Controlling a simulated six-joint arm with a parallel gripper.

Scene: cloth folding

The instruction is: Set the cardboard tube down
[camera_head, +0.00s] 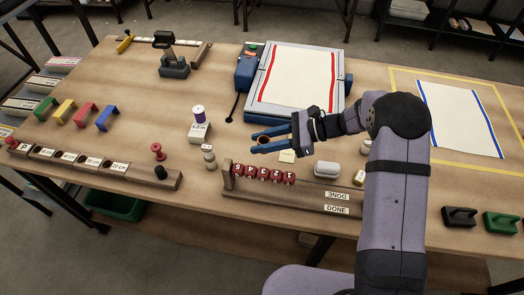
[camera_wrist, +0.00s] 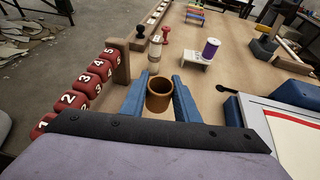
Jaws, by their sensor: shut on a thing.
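The cardboard tube (camera_wrist: 160,96) is a short brown hollow cylinder, seen in the wrist view with its open end facing the camera. My gripper (camera_wrist: 158,88) is shut on it, with one blue finger on each side. In the head view my gripper (camera_head: 262,141) reaches left over the table, between the printing press-like frame and the wooden rack of red blocks. The tube is mostly hidden by the fingers there. I cannot tell whether its lower end touches the table.
A rack with red numbered blocks (camera_head: 264,174) stands in front of my gripper. A small beige bottle (camera_head: 209,157) and a purple spool on a white stand (camera_head: 199,123) are to its left. The blue-framed board (camera_head: 296,78) lies behind. Bare tabletop shows between these things.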

